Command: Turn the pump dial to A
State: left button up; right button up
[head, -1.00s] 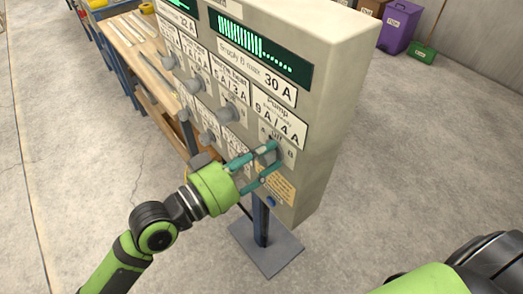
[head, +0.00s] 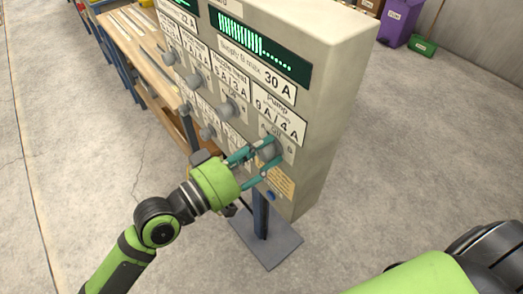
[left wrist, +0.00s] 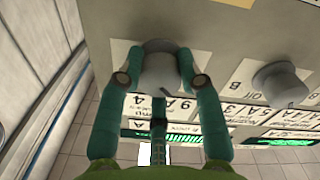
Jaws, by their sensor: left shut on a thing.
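The pump dial (head: 268,150) is a round grey knob at the lower right of the control panel (head: 327,85), under the Pump label (head: 276,112). My left gripper (head: 266,157) is shut on it, with one teal finger on each side. In the left wrist view the dial (left wrist: 160,70) sits between the fingertips (left wrist: 158,74), and the panel appears upside down. A dark mark on the knob points down in that view, roughly toward the Pump label. The fingers partly hide the letters around the dial. My right gripper is not in view.
Several other grey knobs, including the nozzle-heater dial (head: 233,107), are left of the pump dial. The panel stands on a post with a grey base plate (head: 266,245). A wooden bench (head: 140,50) is behind it. The floor at right is mostly clear.

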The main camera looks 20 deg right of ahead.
pick_arm(q)
jog(key=o, duration=1.1)
jog(key=shift+d+f, duration=0.1)
jog(key=shift+o, duration=0.2)
jog(key=v, duration=0.7)
jog(key=shift+a, duration=0.25)
